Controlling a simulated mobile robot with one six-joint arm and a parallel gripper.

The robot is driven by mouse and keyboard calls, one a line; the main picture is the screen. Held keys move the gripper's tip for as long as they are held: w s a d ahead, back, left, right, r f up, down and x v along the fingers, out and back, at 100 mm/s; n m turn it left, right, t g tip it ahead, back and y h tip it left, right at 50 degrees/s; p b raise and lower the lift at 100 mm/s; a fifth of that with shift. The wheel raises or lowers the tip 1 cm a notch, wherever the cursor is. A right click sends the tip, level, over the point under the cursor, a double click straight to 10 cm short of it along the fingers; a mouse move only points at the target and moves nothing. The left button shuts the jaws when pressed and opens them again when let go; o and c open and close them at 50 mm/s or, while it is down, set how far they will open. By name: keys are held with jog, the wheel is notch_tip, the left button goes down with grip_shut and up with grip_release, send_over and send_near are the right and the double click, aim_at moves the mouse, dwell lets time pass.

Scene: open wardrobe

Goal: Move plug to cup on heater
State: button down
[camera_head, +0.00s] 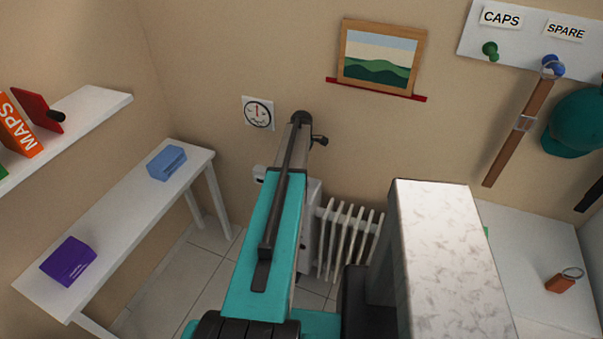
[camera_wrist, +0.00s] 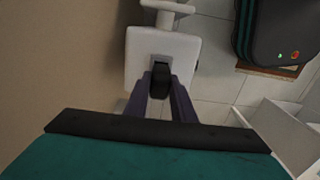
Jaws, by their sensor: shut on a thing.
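In the wrist view my gripper (camera_wrist: 161,88) is shut on a small dark piece (camera_wrist: 161,72), which may be the plug. This piece lies against the face of a white boxy body (camera_wrist: 161,47), between my two fingers. A white knob-like part (camera_wrist: 166,6) sticks out from that body at the top of the view. The white ribbed heater (camera_head: 350,235) stands against the back wall in the head view, partly hidden by my teal arm. My gripper is hidden behind the arm there. I cannot make out the cup.
A white bench (camera_head: 108,228) at the left carries a blue block (camera_head: 166,162) and a purple block (camera_head: 68,261). A marble-topped column (camera_head: 447,245) stands right of the arm. A picture (camera_head: 379,60) and a dial (camera_head: 258,113) hang on the wall. Tiled floor (camera_head: 190,275) shows.

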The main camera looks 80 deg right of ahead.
jog(key=shift+f+b, duration=0.7)
jog(key=shift+f, duration=0.65)
dwell(0.3)
jog(key=c, duration=1.4)
grip_release()
jog(key=shift+c, duration=0.2)
notch_tip(320, 180, up, 14)
jog(key=b, duration=0.4)
jog(key=shift+f, duration=0.1)
